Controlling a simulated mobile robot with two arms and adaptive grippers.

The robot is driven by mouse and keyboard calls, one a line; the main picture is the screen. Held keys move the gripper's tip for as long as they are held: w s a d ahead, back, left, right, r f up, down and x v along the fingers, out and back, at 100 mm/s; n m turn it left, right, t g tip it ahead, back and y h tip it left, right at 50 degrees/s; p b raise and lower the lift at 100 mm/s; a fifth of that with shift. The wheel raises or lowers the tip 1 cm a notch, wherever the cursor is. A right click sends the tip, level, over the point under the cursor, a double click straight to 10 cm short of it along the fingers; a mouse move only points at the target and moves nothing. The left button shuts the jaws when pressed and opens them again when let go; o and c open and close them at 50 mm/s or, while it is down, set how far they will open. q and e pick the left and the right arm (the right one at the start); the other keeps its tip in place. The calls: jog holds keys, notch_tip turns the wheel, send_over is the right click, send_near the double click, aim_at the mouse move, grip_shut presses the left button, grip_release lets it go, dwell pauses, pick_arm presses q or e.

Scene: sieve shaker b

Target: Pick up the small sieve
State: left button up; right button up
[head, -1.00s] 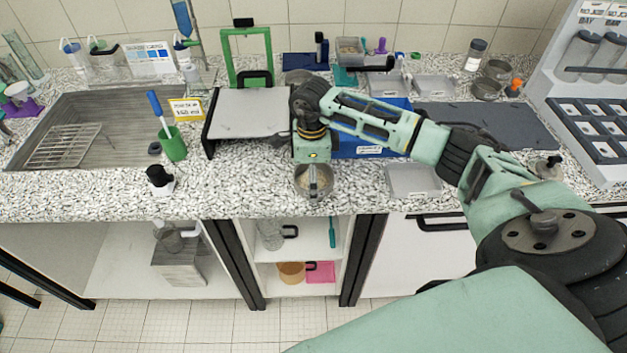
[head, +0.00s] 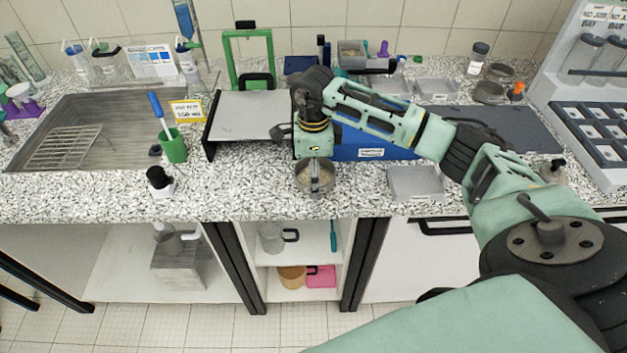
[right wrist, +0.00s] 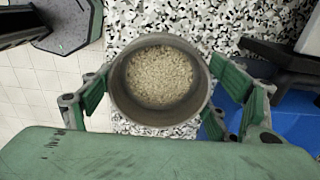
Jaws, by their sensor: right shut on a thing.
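The small sieve (head: 314,178) looks like a round grey metal cup with beige grains in it. It is near the front edge of the speckled counter, below my right gripper (head: 315,164). The right wrist view shows the sieve (right wrist: 160,82) from above, mouth up, with the green finger pads of my right gripper (right wrist: 158,88) against its left and right sides. The gripper is shut on it. The grains hide its bottom, so no mesh shows. I cannot tell whether it touches the counter. My left gripper is not in view.
A blue box (head: 371,152) stands right behind the gripper, and a shallow grey tray (head: 416,182) lies to the right. A grey plate with a green frame (head: 248,60) stands behind left. A green cup (head: 173,147) and a small black-topped bottle (head: 158,178) are left.

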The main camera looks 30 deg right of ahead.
jog(key=shift+d+r+b, duration=0.15)
jog(key=shift+r+b, duration=0.2)
jog(key=shift+r, duration=0.45)
jog(key=s+d+r+b, duration=0.4)
jog(key=s+d+r, duration=0.3)
jog(key=s+d, duration=0.15)
jog(key=s+a+f+n, duration=0.1)
jog(key=s+a+n, duration=0.2)
jog(key=a+n, duration=0.8)
jog(key=s+a+f+n, duration=0.1)
jog(key=s+a+n, duration=0.2)
jog(key=a+n, duration=0.8)
jog(key=shift+s+f+n, duration=0.3)
jog(key=shift+s+n, duration=0.05)
jog(key=shift+n, duration=0.85)
